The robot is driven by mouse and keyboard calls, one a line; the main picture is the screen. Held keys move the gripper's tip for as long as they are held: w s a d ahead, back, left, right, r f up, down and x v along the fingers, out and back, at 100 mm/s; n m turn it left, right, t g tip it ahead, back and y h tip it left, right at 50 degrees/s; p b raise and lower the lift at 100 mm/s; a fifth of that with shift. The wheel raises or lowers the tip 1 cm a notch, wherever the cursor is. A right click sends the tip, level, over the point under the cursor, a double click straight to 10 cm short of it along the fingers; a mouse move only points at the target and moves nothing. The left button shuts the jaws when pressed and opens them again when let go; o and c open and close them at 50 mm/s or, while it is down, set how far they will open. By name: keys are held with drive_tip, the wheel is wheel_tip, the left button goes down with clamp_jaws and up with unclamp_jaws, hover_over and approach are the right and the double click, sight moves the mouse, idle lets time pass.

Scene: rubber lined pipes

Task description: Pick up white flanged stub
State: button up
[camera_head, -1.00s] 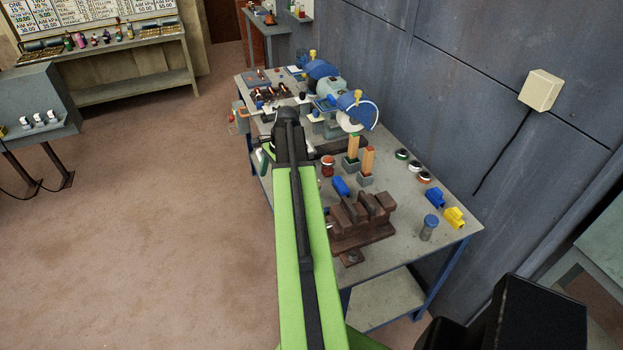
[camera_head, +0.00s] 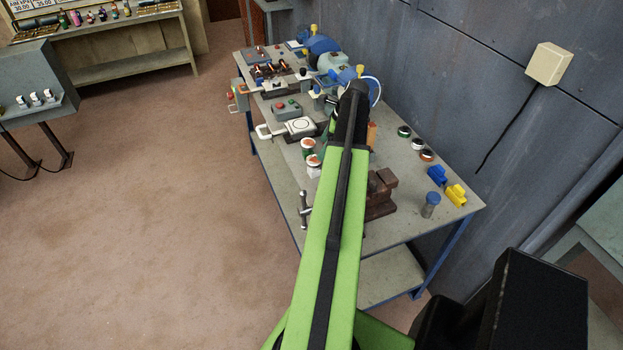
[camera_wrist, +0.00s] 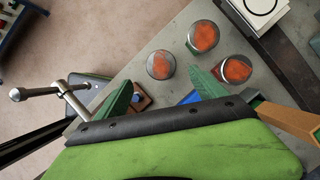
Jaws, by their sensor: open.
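The white flanged stub (camera_head: 314,172) stands upright on the bench in the head view, just left of my arm, with an orange-red top. In the wrist view the round stub nearest the vise handle (camera_wrist: 160,66) appears to be this one, though its white side is hardly visible from above. My gripper (camera_wrist: 161,78) is open and empty, its green fingers apart. In the wrist picture the stub appears just beyond the gap between the fingertips; the height between them cannot be told.
A second stub (camera_head: 308,146) stands behind it; a third (camera_wrist: 237,70) shows in the wrist view. A brown vise (camera_head: 382,195) with a metal handle (camera_head: 303,210) is nearby.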

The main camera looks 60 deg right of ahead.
sight(315, 160)
drive_tip(key=b+x, duration=0.2)
drive_tip(key=x, duration=0.2)
drive_tip(key=shift+s+f, duration=0.1)
drive_tip(key=shift+f, duration=0.1)
drive_tip(key=shift+b, duration=0.3)
drive_tip(key=b+x, duration=0.5)
drive_tip(key=shift+d+f, duration=0.15)
drive_tip(key=shift+f, duration=0.05)
drive_tip(key=shift+r, duration=0.2)
drive_tip(key=shift+c, duration=0.4)
clamp_jaws()
